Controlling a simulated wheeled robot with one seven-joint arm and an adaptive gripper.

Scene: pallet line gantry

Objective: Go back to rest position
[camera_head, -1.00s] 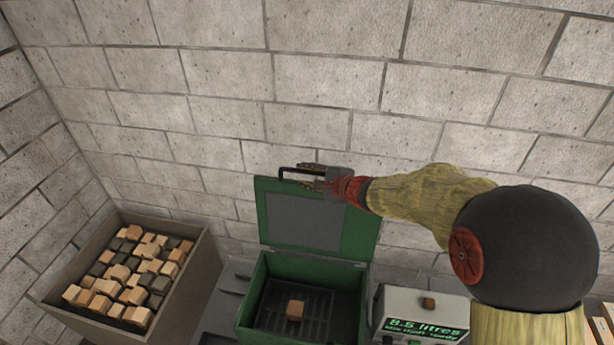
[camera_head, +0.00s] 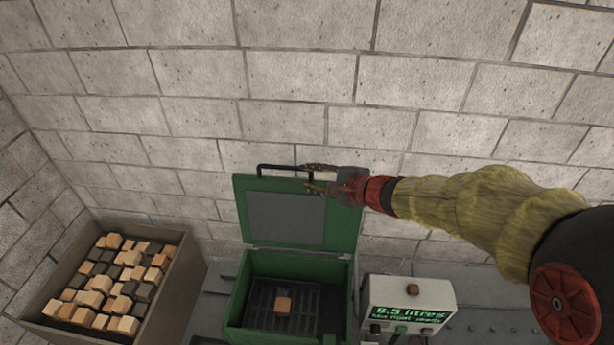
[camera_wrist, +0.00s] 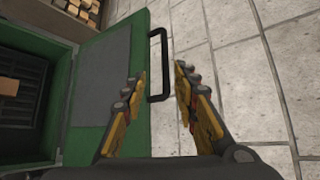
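My gripper (camera_head: 318,179) is at the upper right edge of the raised lid of a green box, beside the lid's black handle (camera_head: 284,167). In the wrist view my gripper (camera_wrist: 160,82) has its two yellow and dark fingers spread apart, with the handle (camera_wrist: 153,66) showing between and beyond them. Whether a finger touches the handle I cannot tell. The green box (camera_head: 238,301) stands open with its lid (camera_head: 345,218) upright against the wall side. A small orange-brown block (camera_head: 283,304) lies on the dark grate inside.
A grey-brown bin (camera_head: 184,293) full of tan and dark blocks stands at the left. A pale display unit (camera_head: 382,291) reading "8.5 litres" stands right of the box, with a small brown block (camera_head: 413,286) on top. A block wall (camera_head: 300,60) closes the back.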

